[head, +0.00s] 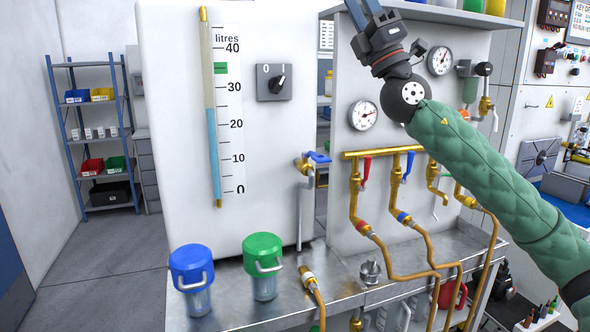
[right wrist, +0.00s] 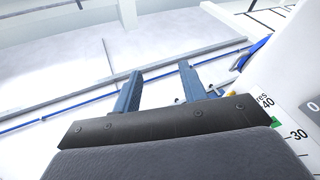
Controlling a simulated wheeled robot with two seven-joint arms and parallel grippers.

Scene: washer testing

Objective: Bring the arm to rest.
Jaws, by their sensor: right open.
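My right arm, in a green padded sleeve, comes in from the right edge of the head view and reaches up and left. My right gripper (head: 364,12) is at the top edge, in front of the upper part of the test panel, and its tips are near or past the frame edge. In the right wrist view its two blue fingers (right wrist: 162,86) are apart with nothing between them. Beyond them are a white wall and ceiling area. My left gripper is not in view.
A white tank (head: 180,130) with a litre scale and a dial switch (head: 277,83) stands left of my arm. Gauges and brass pipes (head: 385,153) are behind and below my forearm. Blue (head: 191,262) and green (head: 263,250) lidded containers stand on the metal bench (head: 330,283). Shelving (head: 95,130) is far left.

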